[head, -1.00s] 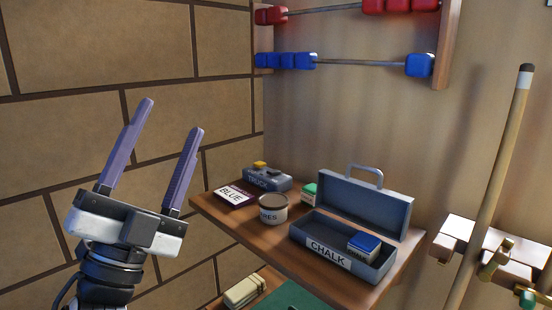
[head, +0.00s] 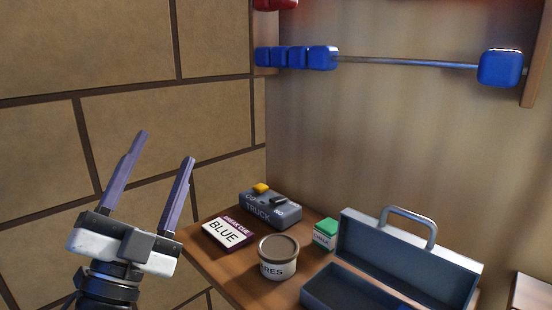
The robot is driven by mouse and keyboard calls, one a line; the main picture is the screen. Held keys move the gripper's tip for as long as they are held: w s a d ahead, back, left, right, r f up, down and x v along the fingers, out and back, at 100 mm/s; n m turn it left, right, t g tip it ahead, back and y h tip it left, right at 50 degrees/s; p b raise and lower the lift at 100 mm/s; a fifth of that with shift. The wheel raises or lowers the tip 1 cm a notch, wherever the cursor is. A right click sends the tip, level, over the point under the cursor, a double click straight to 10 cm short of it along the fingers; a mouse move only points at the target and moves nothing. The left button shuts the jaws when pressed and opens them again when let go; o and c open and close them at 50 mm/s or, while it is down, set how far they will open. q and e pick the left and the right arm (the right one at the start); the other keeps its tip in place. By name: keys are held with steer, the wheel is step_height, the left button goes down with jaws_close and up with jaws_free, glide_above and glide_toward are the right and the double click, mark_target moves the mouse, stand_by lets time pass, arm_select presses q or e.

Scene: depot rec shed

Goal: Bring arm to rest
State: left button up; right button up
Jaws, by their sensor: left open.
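My left gripper (head: 168,172) is raised at the left of the head view, in front of the brick wall. Its two purple fingers point up, spread apart, with nothing between them. It stands to the left of a wooden shelf (head: 213,273) and clear of the things on it. My right gripper is not in the picture.
The shelf holds a BLUE card (head: 225,232), a grey TRUCK box (head: 270,210), a round tin (head: 277,260), a green chalk cube (head: 325,234) and an open grey toolbox (head: 405,262). Blue scoring beads (head: 297,57) hang on a rod above. The brick wall (head: 60,150) stands behind my gripper.

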arm_select(q)
steer(key=s+a+f+n+g+y, duration=0.2)
steer(key=a+f+n+g+y, duration=0.1)
steer(key=f, duration=0.6)
steer(key=s+a+f+n+g+y, duration=0.2)
steer(key=f+n+g, duration=0.2)
steer(key=f, duration=0.4)
steer(key=s+a+f+n+g+y, duration=0.1)
steer(key=a+f+n+g+y, duration=0.2)
steer(key=f, duration=0.6)
steer(key=s+d+f+n+g+h, duration=0.1)
steer(key=s+f+g, duration=0.5)
steer(key=s+f, duration=0.45)
steer(key=s+d+f+n+g+h, duration=0.15)
steer(key=s+f+g, duration=0.5)
steer(key=s, duration=0.65)
steer(key=w+d+f+t+h+p, duration=0.2)
steer(key=w+d+f+t+p, duration=0.2)
steer(key=d+f+t+p, duration=0.1)
steer(key=shift+w+d+f+m+t, duration=0.15)
steer(key=shift+d+f+m+t, duration=0.3)
steer(key=shift+d+f, duration=0.55)
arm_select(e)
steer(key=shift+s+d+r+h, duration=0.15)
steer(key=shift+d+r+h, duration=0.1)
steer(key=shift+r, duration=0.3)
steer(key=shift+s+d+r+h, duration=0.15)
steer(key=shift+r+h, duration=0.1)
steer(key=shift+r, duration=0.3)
